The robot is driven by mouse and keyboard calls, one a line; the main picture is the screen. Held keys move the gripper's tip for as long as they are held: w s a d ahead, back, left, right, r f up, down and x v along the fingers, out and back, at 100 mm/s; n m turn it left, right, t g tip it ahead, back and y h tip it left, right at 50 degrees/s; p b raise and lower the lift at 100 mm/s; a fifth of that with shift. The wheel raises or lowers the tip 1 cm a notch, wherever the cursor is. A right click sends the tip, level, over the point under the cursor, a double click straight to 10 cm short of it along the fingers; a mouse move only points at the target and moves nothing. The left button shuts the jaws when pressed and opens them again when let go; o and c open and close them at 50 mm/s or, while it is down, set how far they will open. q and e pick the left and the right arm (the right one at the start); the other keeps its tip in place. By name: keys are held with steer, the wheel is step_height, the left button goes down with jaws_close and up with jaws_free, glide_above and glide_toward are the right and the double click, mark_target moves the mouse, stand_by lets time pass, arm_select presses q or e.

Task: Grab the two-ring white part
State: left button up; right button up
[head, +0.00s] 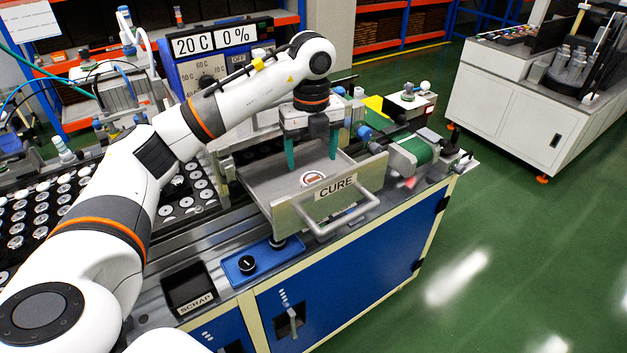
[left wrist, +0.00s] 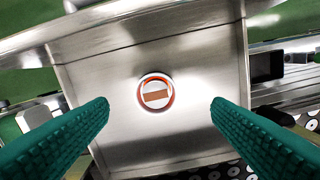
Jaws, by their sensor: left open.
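A small round white part (head: 312,179) lies in the open metal CURE drawer (head: 262,187). In the left wrist view the part (left wrist: 155,93) shows a white rim, an orange-red ring inside it and a brown rectangle in the middle. It lies flat on the bare drawer floor (left wrist: 190,130). My left gripper (head: 312,165) points down over the drawer, its two green fingers wide apart and empty. In the left wrist view the part appears between the two fingertips, touching neither. The exact height gap is hard to tell. My right gripper is not in view.
The drawer's front wall and handle (head: 340,213) stand in front of the part. Black trays of white discs (head: 40,215) lie at left. A green-belted conveyor (head: 418,149) is at right.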

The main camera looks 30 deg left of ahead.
mark_target(314, 178)
arm_select(q)
steer(key=shift+f, duration=0.55)
steer(key=shift+w+f, duration=0.25)
steer(key=shift+f, duration=0.1)
steer(key=shift+w+f+p, duration=0.1)
steer(key=shift+f+p, duration=0.2)
steer(key=shift+p, duration=0.05)
step_height(314, 178, down, 4)
steer(key=shift+r+p, duration=0.25)
steer(key=shift+p, duration=0.8)
steer(key=shift+f, duration=0.65)
steer(key=shift+w, duration=0.1)
steer(key=c, duration=1.3)
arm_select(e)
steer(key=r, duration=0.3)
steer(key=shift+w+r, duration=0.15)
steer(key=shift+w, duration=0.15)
